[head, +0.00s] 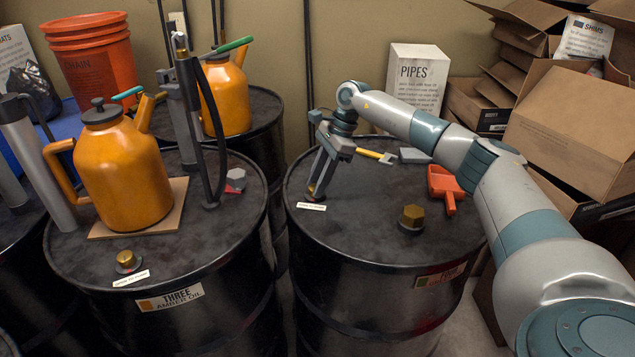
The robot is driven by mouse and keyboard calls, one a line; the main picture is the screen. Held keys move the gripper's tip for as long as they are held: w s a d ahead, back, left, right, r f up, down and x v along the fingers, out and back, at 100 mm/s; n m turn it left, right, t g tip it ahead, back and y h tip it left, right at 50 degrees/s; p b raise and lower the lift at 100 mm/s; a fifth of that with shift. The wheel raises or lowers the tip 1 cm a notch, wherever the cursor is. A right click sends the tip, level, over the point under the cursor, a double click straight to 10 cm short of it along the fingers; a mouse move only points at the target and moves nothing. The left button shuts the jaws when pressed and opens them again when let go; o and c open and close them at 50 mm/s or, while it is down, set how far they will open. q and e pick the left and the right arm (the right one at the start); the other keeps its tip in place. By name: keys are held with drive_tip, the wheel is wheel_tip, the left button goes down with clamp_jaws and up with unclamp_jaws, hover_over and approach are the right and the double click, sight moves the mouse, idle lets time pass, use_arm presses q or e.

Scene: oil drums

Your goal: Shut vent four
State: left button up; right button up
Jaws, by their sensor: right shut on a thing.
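The right-hand black drum (350,235) has a small vent (311,195) at the left of its lid, behind a small white label (311,207). My right gripper (316,188) reaches down to the lid there. Its fingers are shut on the vent, which they mostly hide. I cannot tell how far the vent is turned. The drum's front label (440,276) is dim and hard to read. My left gripper is not in view.
Cardboard boxes (575,130) crowd the right.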

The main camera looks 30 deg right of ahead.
drive_tip(key=m+t, duration=0.1)
drive_tip(key=m, duration=0.1)
drive_tip(key=shift+s+m, duration=0.1)
drive_tip(key=shift+m, duration=0.2)
drive_tip(key=m+h+b, duration=0.1)
drive_tip(key=m, duration=0.1)
drive_tip(key=shift+a+m+t, duration=0.1)
drive_tip(key=shift+m+t, duration=0.3)
drive_tip(key=m, duration=0.2)
drive_tip(key=shift+s+a+m+t+h, duration=0.1)
drive_tip(key=shift+m+t+h, duration=0.2)
drive_tip(key=shift+t+h, duration=0.1)
drive_tip(key=shift+m+h+b, duration=0.3)
drive_tip(key=shift+m+b, duration=0.2)
drive_tip(key=shift+m, duration=0.4)
drive_tip(key=m+h+b, duration=0.1)
drive_tip(key=m, duration=0.2)
drive_tip(key=shift+a+t, duration=0.15)
drive_tip(key=shift+t, duration=0.25)
use_arm(q)
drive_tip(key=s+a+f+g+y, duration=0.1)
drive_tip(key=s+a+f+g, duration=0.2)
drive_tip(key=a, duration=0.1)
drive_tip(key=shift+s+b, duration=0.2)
drive_tip(key=shift+b, duration=0.25)
use_arm(e)
drive_tip(key=shift+m+h, duration=0.5)
drive_tip(key=shift+m, duration=0.8)
drive_tip(key=o, duration=1)
